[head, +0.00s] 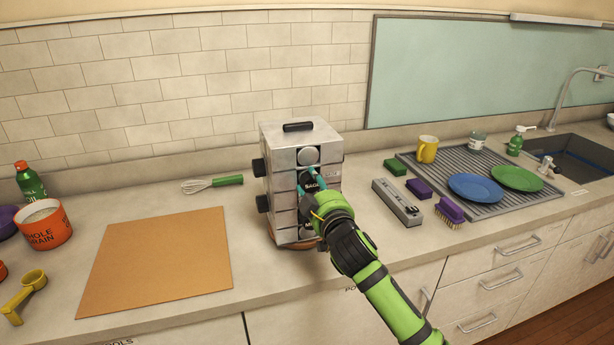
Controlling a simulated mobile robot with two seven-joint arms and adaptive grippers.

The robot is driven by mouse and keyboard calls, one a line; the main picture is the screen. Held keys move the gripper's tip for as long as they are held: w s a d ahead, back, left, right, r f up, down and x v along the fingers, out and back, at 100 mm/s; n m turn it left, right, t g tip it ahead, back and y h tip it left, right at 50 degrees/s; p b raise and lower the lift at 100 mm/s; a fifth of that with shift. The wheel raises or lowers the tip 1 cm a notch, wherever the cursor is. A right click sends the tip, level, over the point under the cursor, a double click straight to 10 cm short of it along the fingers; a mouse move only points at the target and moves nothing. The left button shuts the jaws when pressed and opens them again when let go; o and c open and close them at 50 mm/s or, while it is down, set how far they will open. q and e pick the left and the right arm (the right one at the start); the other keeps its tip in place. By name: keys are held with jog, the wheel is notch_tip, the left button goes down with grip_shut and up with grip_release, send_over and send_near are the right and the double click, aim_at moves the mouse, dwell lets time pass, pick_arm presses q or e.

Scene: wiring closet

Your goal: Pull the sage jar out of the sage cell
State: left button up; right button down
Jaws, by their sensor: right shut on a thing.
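A grey metal spice rack (282,150) with stacked cells and a black top handle (298,127) stands on the counter near the back wall. A label that seems to read "SAGE" (311,185) shows on its front. My right gripper (313,179), on a green arm from the lower right, is at the front of the rack with its teal fingers around the sage jar's position. It is shut on the jar, which is mostly hidden by the fingers and label. A pale round jar end (308,156) shows in the cell above. My left gripper is not in view.
Black knobs or jar ends (260,167) stick out of the rack's left side. An orange board (160,258) and a whisk (212,183) lie to the left. A grey box-shaped tool (397,202), brushes (449,210) and a drying mat (482,184) with plates are on the right.

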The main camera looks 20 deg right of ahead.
jog(key=shift+s+f, duration=0.1)
jog(key=shift+s, duration=0.1)
dwell(0.3)
jog(key=shift+s+p, duration=0.4)
jog(key=shift+s, duration=0.05)
jog(key=shift+s, duration=0.5)
jog(key=s+p, duration=0.2)
jog(key=s, duration=0.4)
jog(key=shift+d+p, duration=0.15)
jog(key=shift+p, duration=0.15)
jog(key=shift+s, duration=0.1)
